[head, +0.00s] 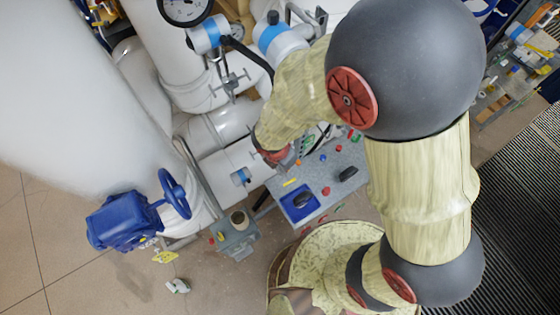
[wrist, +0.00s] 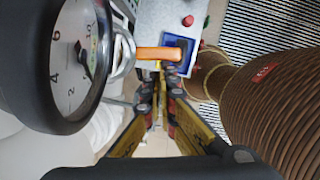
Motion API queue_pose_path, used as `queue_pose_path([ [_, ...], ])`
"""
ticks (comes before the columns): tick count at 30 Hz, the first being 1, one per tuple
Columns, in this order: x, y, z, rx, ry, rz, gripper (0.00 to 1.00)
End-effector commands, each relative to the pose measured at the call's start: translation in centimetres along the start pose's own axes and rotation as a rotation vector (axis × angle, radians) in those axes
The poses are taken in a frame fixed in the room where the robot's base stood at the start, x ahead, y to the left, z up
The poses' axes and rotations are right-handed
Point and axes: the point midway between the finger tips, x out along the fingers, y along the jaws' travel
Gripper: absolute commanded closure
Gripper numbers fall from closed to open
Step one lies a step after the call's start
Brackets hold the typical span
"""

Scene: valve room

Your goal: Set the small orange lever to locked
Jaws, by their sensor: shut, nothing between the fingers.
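A small orange lever (wrist: 158,53) shows in the wrist view, lying nearly level just beyond my fingertips. Its left end is near a curved grey metal part, and its right end overlaps a blue square in the picture. My gripper (wrist: 160,84) is shut and empty, with its fingertips just below the lever in the wrist view. I cannot tell whether they touch it. In the head view my arm covers much of the area around the gripper, and I cannot make out the lever clearly there.
A grey panel (head: 325,178) carries coloured buttons and a blue square (head: 289,207) with a dark knob. A round gauge (wrist: 76,60) stands close at the left of the wrist view. White pipes and a blue handwheel (head: 174,194) stand left of the panel.

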Motion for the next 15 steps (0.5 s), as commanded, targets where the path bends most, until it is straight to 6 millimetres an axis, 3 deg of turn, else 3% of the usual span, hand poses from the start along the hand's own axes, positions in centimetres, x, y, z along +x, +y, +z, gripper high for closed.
queue_pose_path([
  [8, 0.2, -0.8, 1.6, -0.214, 0.000, 0.054, 1.00],
  [15, 0.4, -0.7, 1.5, -0.219, 0.000, 0.056, 1.00],
])
